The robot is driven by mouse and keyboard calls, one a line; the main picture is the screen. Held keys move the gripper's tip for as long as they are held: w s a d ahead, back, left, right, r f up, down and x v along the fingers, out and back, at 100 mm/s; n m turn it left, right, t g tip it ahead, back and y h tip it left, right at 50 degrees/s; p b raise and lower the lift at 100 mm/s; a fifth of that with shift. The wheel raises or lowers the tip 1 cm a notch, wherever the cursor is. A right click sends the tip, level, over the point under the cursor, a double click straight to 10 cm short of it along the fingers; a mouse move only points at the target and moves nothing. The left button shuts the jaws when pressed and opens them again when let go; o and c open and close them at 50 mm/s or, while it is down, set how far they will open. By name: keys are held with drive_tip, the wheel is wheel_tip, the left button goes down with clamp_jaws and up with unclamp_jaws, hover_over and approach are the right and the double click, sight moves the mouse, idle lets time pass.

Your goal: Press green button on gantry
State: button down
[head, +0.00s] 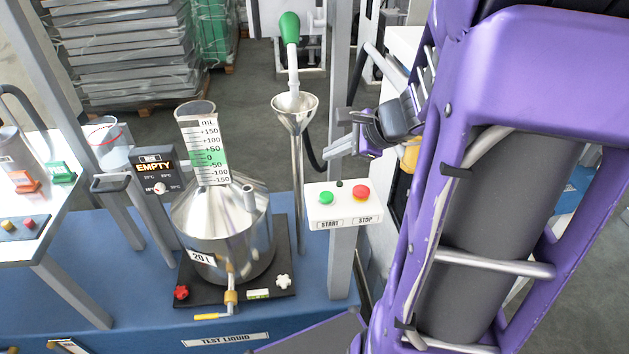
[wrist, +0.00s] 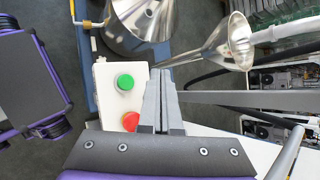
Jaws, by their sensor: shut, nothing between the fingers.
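The green button (head: 326,198) sits on the left of a white control box (head: 343,213) fixed to the gantry post (head: 341,262), above a START label. A red button (head: 361,193) sits beside it above a STOP label. In the wrist view the green button (wrist: 125,82) is fully visible, and the red button (wrist: 131,121) is partly covered. My gripper (head: 329,153) is shut and empty, above and behind the box in the head view. In the wrist view its fingertips (wrist: 161,73) are to the right of the green button, apart from it.
A steel funnel (head: 295,108) on a stand is left of my gripper. A steel vessel (head: 222,235) with a graduated cylinder (head: 203,150) stands on the blue bench (head: 130,290). A display reading EMPTY (head: 155,168) is further left. The space just in front of the box looks clear.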

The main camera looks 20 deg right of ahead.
sight(331, 197)
drive_tip(key=shift+f+b, duration=3.65)
drive_tip(key=shift+f, duration=0.75)
drive_tip(key=shift+f, duration=0.1)
drive_tip(key=shift+f+b, duration=0.35)
drive_tip(key=shift+b, duration=0.2)
drive_tip(key=shift+f, duration=0.45)
drive_tip(key=shift+r+p, duration=0.65)
drive_tip(key=shift+r, duration=0.25)
drive_tip(key=shift+r, duration=0.1)
